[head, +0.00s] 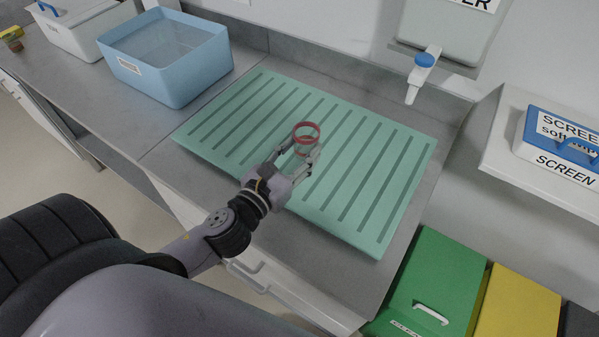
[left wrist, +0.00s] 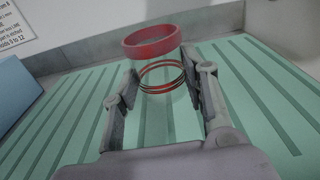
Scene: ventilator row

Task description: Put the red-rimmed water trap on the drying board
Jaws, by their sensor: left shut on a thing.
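The red-rimmed water trap (head: 306,133) is a small clear cup with a red rim, upright over the middle of the green drying board (head: 228,131). My left gripper (head: 297,160) is shut on the trap, one finger on each side. In the left wrist view the trap's red rim (left wrist: 152,40) stands above the fingers (left wrist: 165,95), with thin red rings lower on its clear body. I cannot tell whether its base touches the board. The board has dark parallel grooves and is otherwise bare. My right gripper is in neither view.
A blue tub (head: 190,79) stands left of the board, with a white bin (head: 78,30) beyond it. A white tap with a blue knob (head: 423,62) overhangs the back right. Green (head: 425,280) and yellow (head: 515,305) bins stand at lower right. A shelf (head: 500,160) juts out at right.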

